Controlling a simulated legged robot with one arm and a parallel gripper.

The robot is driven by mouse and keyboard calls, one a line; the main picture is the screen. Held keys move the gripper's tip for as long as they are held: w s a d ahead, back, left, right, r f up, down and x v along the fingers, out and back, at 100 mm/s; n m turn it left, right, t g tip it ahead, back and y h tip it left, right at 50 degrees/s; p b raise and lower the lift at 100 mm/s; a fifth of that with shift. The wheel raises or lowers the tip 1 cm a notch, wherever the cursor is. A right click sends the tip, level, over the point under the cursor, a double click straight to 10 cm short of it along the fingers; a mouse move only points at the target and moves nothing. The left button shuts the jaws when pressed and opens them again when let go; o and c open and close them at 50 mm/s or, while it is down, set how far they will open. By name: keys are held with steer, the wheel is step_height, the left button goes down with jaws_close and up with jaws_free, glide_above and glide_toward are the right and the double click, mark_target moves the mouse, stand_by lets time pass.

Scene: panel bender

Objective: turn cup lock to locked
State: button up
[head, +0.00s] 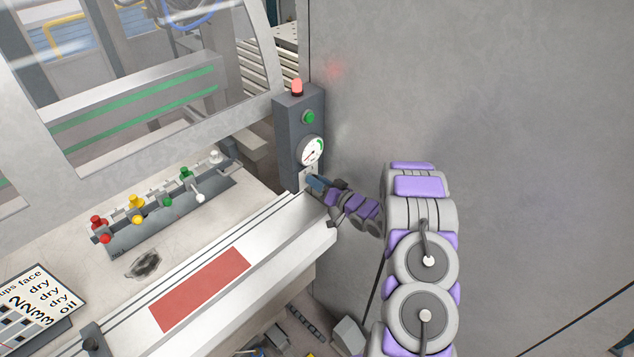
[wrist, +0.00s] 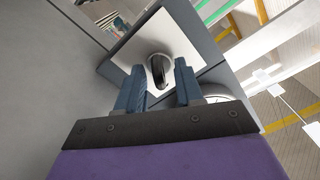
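The cup lock looks to be the small dark and silver knob (wrist: 158,72) on a pale square plate (wrist: 128,52), low on the grey control post (head: 287,147). In the head view the plate (head: 306,174) shows just below the gauge, and its knob is hidden by my gripper. My gripper (head: 315,181) is at the plate. In the wrist view its two blue fingers (wrist: 161,66) are apart, with the knob between the tips. A gap shows on each side of the knob. I cannot tell how deep the fingers reach or whether they touch it. No lock marking is readable.
Above the plate are a round gauge (head: 311,150), a green button (head: 309,117) and a red lamp (head: 297,87). A large grey wall panel (head: 480,120) stands close on the right. The machine bed (head: 245,225) lies left, with a row of coloured levers (head: 167,200).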

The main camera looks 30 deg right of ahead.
steer(key=b+v, duration=0.2)
steer(key=v, duration=1.5)
steer(key=shift+s, duration=0.15)
steer(key=shift+s, duration=0.1)
